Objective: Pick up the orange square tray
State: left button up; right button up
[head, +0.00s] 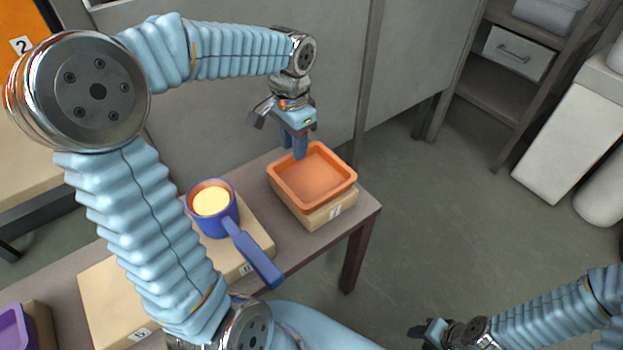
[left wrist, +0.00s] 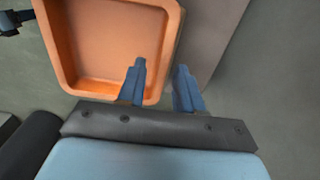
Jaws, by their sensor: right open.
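The orange square tray (head: 313,178) sits on a light wooden block (head: 315,215) near the right end of the table. It also fills the upper left of the left wrist view (left wrist: 105,40). My left gripper (head: 298,148) points down at the tray's far rim. In the left wrist view its fingers (left wrist: 160,80) are apart, one over the tray's inside and one outside the wall. I cannot tell whether either touches the tray. My right gripper (head: 428,330) is open at the bottom of the head view, low and away from the table.
A blue pan (head: 216,225) with yellow contents stands on a wooden block left of the tray, its handle towards me. A purple container (head: 14,328) is at the lower left. A grey panel (head: 240,110) stands behind the table. Open floor (head: 440,220) lies to the right.

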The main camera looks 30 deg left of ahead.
pick_arm(q)
notch_tip(320, 180, down, 2)
jog(key=shift+f, duration=0.25)
grip_shut()
jog(key=shift+r, duration=0.15)
